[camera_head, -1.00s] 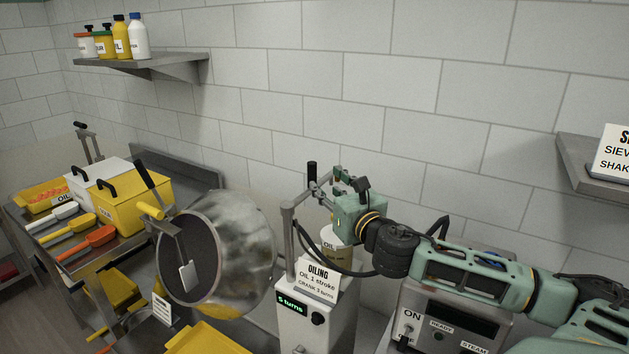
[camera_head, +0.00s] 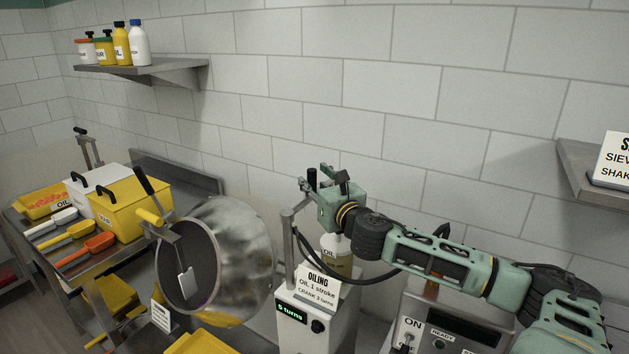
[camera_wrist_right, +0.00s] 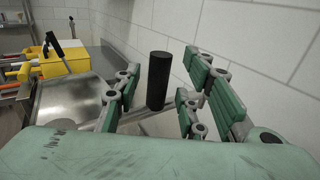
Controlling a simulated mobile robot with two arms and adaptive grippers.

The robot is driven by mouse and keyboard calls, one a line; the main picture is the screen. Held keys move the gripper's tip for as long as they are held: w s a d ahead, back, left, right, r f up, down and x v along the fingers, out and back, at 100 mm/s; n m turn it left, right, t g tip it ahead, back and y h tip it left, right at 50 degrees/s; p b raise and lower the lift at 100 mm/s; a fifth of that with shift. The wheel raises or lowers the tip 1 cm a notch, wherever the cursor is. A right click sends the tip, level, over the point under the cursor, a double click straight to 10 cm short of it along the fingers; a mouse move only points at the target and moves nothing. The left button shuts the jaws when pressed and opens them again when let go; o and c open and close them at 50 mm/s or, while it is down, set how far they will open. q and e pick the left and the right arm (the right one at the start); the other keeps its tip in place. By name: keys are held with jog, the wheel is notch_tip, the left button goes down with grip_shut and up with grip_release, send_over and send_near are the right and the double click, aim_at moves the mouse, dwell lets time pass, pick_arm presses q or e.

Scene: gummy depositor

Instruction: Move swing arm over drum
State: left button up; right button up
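The metal drum (camera_head: 238,250) is tilted, its open mouth facing left. The grey swing arm (camera_head: 289,222) stands right of the drum on the white oiling unit. Its upright black handle (camera_head: 312,174) shows at the far end of the arm's bar. My right gripper (camera_head: 318,184) is at this handle, partly covering it. In the right wrist view the handle (camera_wrist_right: 159,80) stands between the spread fingers of the gripper (camera_wrist_right: 160,92), with visible gaps on both sides. My left gripper is not in view.
An oil bottle (camera_head: 335,255) and the oiling sign (camera_head: 316,287) stand beside the swing arm, with a black hose nearby. A control box (camera_head: 440,325) is at lower right. Yellow and white bins (camera_head: 132,205) and scoops lie left. The wall is close behind.

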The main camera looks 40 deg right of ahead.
jog(key=shift+w, duration=0.3)
jog(key=shift+c, duration=0.7)
grip_shut()
